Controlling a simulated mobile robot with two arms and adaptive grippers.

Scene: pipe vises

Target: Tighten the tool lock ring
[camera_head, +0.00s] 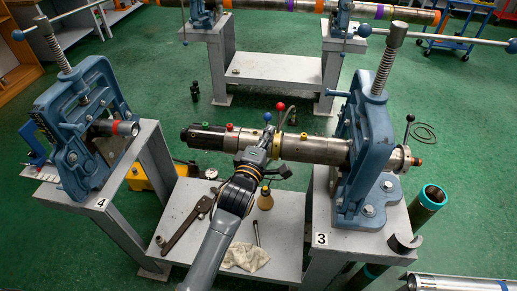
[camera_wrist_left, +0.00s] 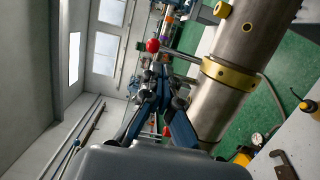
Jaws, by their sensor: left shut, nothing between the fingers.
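The tool (camera_head: 315,149) is a long steel cylinder held level in the blue vise on stand 3. A brass-coloured ring (camera_head: 276,147), which looks like the lock ring, circles its middle; it also shows in the left wrist view (camera_wrist_left: 229,75). My left gripper (camera_head: 268,132) is shut and empty beside the ring, on its left side in the head view. In the left wrist view the closed fingertips (camera_wrist_left: 159,74) are to the left of the ring, apart from it in the picture. Whether they touch the tool is unclear. My right gripper is not in view.
A red-knobbed lever (camera_head: 281,107) rises behind the tool, close to my fingers. The blue vise (camera_head: 367,150) stands to the right, another vise (camera_head: 80,125) on stand 4 to the left. A low shelf (camera_head: 285,225) below holds a wrench (camera_head: 187,222) and a rag (camera_head: 245,257).

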